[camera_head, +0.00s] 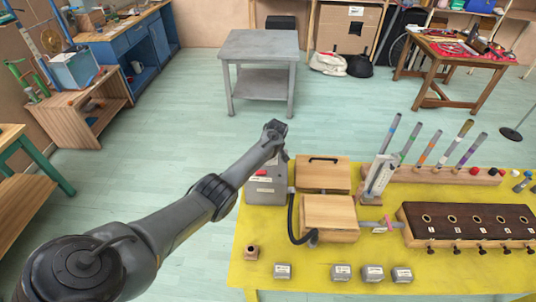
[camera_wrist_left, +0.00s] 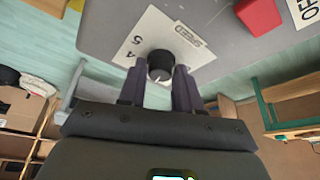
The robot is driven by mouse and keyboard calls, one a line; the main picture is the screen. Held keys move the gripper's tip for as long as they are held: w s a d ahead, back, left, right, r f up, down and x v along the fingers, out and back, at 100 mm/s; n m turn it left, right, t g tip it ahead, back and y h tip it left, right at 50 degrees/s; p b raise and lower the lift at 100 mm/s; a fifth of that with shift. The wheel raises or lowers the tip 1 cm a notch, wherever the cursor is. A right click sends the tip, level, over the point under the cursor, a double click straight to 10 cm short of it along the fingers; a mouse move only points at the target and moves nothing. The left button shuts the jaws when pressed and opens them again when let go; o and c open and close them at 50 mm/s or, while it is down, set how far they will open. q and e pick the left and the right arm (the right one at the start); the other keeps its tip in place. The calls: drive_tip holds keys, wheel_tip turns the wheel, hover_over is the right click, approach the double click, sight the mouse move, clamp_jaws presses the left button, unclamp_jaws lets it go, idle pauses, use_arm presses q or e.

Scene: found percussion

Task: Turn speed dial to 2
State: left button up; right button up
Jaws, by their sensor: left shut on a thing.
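The speed dial is a round black knob (camera_wrist_left: 160,64) on a white label plate (camera_wrist_left: 147,32) in the left wrist view. My left gripper (camera_wrist_left: 158,76) is shut on the knob, with one dark finger on each side. A small pale mark shows on the knob's lower edge. The numbers 5 and 4 are legible on the plate left of the knob; the other numbers are hidden or unclear. In the head view, the dial's grey control box (camera_head: 265,188) stands at the table's far left corner. The dial is hidden there behind my left arm's end. My right gripper is not in view.
A red button (camera_wrist_left: 258,14) sits on the box near the dial. Wooden blocks (camera_head: 330,215) with a black hose stand right of the box on the yellow table (camera_head: 262,270). Coloured tubes (camera_head: 431,147) and a dark numbered box (camera_head: 470,222) stand farther right.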

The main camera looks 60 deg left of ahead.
use_arm(q)
drive_tip(key=shift+n, duration=0.5)
drive_tip(key=o, duration=1)
drive_tip(key=shift+d+r, duration=0.15)
drive_tip(key=shift+r, duration=0.35)
drive_tip(key=shift+p+v, duration=1.1)
drive_tip(key=shift+v, duration=3.8)
drive_tip(key=shift+w, duration=0.2)
